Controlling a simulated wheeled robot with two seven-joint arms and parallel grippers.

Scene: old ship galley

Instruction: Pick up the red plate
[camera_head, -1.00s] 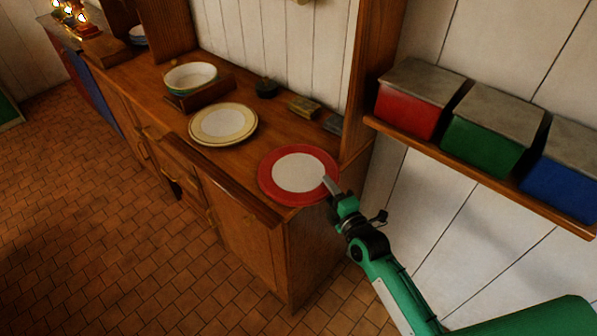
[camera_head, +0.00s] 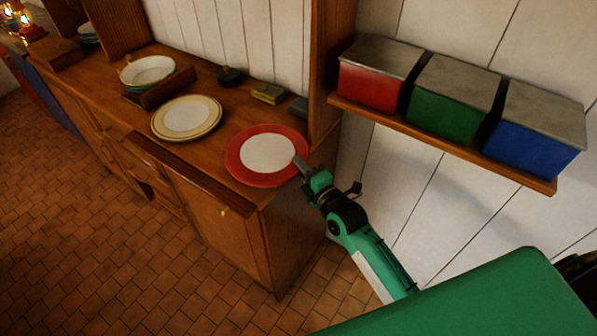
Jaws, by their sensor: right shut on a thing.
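The red plate (camera_head: 243,171), with a wide red rim and a white centre, shows at the right end of the wooden counter. My right gripper (camera_head: 301,166) is shut on its right rim. The plate looks about level and close to the counter top; I cannot tell whether it is clear of the wood. The lower finger is hidden by the plate. My left gripper is not in view.
A cream plate (camera_head: 187,117) with a yellow rim lies left of the red plate. Stacked bowls (camera_head: 148,71) stand farther back. A shelf (camera_head: 440,146) with red, green and blue boxes hangs at right. A wooden upright (camera_head: 328,75) rises behind the plate.

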